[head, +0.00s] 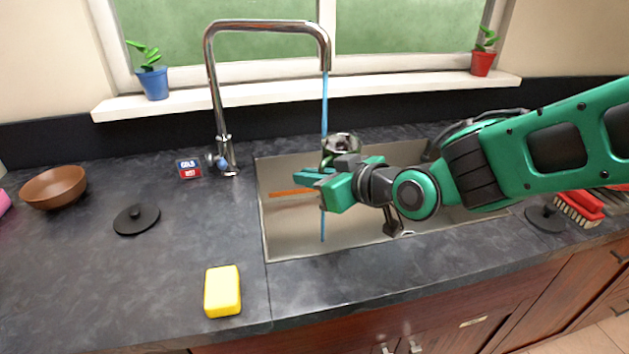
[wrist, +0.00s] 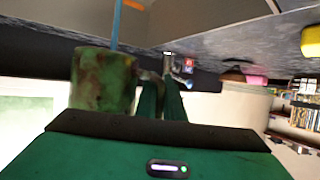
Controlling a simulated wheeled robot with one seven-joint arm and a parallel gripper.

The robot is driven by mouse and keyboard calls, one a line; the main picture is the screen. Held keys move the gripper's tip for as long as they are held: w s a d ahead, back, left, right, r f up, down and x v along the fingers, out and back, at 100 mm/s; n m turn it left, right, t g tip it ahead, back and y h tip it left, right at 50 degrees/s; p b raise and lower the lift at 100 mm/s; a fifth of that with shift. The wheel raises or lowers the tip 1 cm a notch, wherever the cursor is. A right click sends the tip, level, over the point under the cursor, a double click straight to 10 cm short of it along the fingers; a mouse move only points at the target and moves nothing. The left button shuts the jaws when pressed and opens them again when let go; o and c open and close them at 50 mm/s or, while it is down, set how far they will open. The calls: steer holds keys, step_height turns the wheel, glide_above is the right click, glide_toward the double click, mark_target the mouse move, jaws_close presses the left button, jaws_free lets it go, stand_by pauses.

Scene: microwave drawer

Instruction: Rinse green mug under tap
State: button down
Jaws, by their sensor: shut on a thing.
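The green mug (head: 341,143) is over the sink, partly hidden by my gripper in the head view. In the wrist view the mug (wrist: 100,82) shows brown stains on its green side. My gripper (head: 328,176) is shut on the mug, with its fingers (wrist: 160,100) at the handle side. The chrome tap (head: 218,95) is running. Its blue water stream (head: 324,105) falls at the mug's left edge in the head view and shows down to the sink floor. I cannot tell whether the water enters the mug.
The steel sink (head: 285,235) lies below the arm. A yellow sponge (head: 222,291), dark lid (head: 136,218) and brown bowl (head: 54,188) are on the left counter. A red brush (head: 580,208) is at right. Potted plants (head: 152,80) stand on the sill.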

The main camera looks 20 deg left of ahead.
steer(key=w+a+f, duration=0.1)
steer(key=w+a, duration=0.3)
steer(key=w, duration=0.2)
steer(key=shift+w+a+f, duration=0.15)
steer(key=shift+w+f, duration=0.05)
steer(key=shift+w, duration=0.15)
stand_by(0.4)
steer(key=shift+w+d, duration=0.15)
steer(key=shift+d, duration=0.1)
stand_by(0.3)
steer(key=shift+w+d, duration=0.2)
steer(key=shift+d, duration=0.05)
steer(key=shift+s+a, duration=0.1)
steer(key=shift+a, duration=0.05)
steer(key=shift+s+a, duration=0.25)
steer(key=shift+a, duration=0.1)
steer(key=shift+s, duration=0.1)
stand_by(0.3)
steer(key=s+d, duration=0.4)
steer(key=s, duration=0.2)
steer(key=shift+s+d, duration=0.15)
steer(key=shift+s, duration=0.1)
stand_by(0.5)
